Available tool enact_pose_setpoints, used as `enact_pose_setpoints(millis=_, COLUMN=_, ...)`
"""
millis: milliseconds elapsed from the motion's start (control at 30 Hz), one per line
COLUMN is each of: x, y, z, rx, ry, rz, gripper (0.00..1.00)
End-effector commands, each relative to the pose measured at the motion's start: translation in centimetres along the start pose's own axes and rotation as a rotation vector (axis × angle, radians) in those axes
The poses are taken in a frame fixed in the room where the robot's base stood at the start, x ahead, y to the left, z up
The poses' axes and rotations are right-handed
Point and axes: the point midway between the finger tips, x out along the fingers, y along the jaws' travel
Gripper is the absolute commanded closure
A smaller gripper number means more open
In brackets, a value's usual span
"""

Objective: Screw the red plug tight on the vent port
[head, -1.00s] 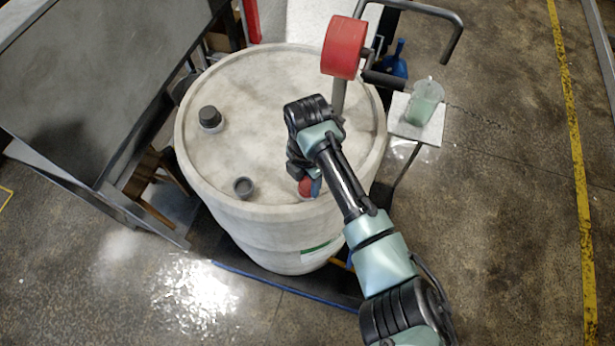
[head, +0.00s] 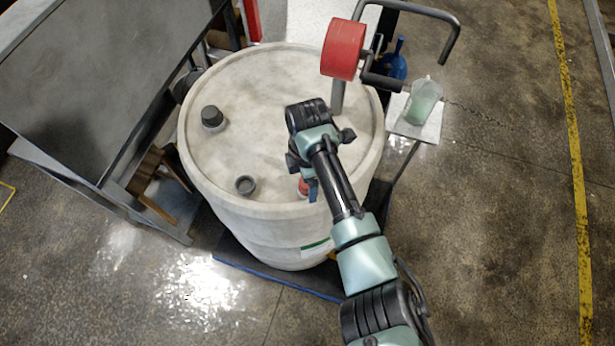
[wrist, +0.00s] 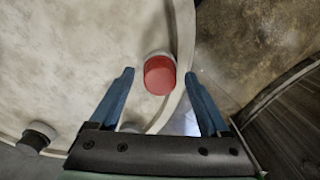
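The red plug (wrist: 160,75) stands near the rim of a pale drum, with a whitish collar showing beside it. I cannot tell whether this collar is the vent port or part of the plug. In the head view only a sliver of the red plug (head: 303,187) shows beside my gripper (head: 309,187). In the wrist view my gripper (wrist: 161,74) is open, its two blue fingers apart on either side of the plug, with gaps to both. The fingertips appear short of gripping it.
The drum top (head: 260,85) also carries a grey capped fitting (head: 212,117) and a small grey open-looking port (head: 245,185).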

Motion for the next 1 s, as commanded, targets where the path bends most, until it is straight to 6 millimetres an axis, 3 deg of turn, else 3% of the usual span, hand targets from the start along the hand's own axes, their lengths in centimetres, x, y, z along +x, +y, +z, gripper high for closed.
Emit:
enact_pose_setpoints(millis=500, x=0.03, y=-0.02, z=-0.03, rx=-0.015, ry=0.001, rz=-0.001, gripper=0.23)
enact_pose_setpoints(millis=800, x=0.06, y=-0.02, z=0.03, rx=-0.352, ry=0.0, rz=0.0, gripper=0.23)
enact_pose_setpoints(millis=1000, x=0.02, y=0.0, z=0.04, rx=-0.465, ry=0.0, rz=0.0, gripper=0.23)
